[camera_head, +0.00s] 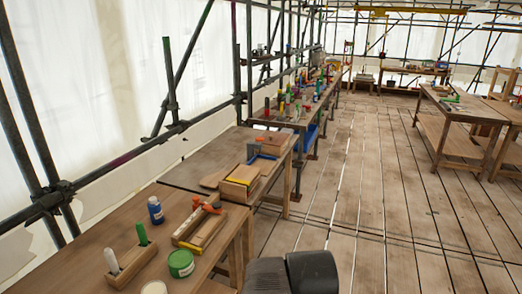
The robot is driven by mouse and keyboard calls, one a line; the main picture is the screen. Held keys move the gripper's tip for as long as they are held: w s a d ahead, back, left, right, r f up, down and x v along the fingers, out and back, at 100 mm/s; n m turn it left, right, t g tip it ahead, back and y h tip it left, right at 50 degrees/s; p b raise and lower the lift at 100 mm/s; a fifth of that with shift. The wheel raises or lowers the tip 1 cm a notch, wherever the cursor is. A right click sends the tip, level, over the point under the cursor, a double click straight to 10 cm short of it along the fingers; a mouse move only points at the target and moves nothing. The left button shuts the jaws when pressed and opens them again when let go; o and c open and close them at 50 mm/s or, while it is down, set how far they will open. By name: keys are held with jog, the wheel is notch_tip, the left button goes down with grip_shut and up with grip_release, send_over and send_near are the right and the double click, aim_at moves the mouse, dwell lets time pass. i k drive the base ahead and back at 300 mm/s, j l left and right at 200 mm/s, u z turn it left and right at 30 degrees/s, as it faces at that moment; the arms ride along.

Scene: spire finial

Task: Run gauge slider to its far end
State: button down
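A wooden fixture (207,232) with a rail-like block lies on the near bench at the left. Orange-and-white pieces (203,206) rest on or against its upper end. A second wooden block (240,181) with a yellow strip stands on the bench behind it. I cannot tell which of these carries the gauge slider, and no slider position can be read at this size. My gripper is not in view; only a dark rounded part of my own body shows at the bottom middle.
The near bench (85,262) holds a blue jar (155,210), a green tin (181,263) and a wooden holder (131,266) with green and white markers. A blue tray (262,160) lies farther back. Scaffold poles line the left. The plank floor (375,200) is clear between the benches.

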aim_at(196, 198)
jog(key=i+l+u, duration=0.15)
jog(key=i, duration=0.35)
jog(key=i+u, duration=0.2)
jog(key=i, duration=0.3)
jog(key=i+l+u, duration=0.15)
jog(key=i, duration=0.3)
jog(key=i+l+u, duration=0.2)
jog(key=i+l, duration=0.2)
jog(key=i, duration=0.05)
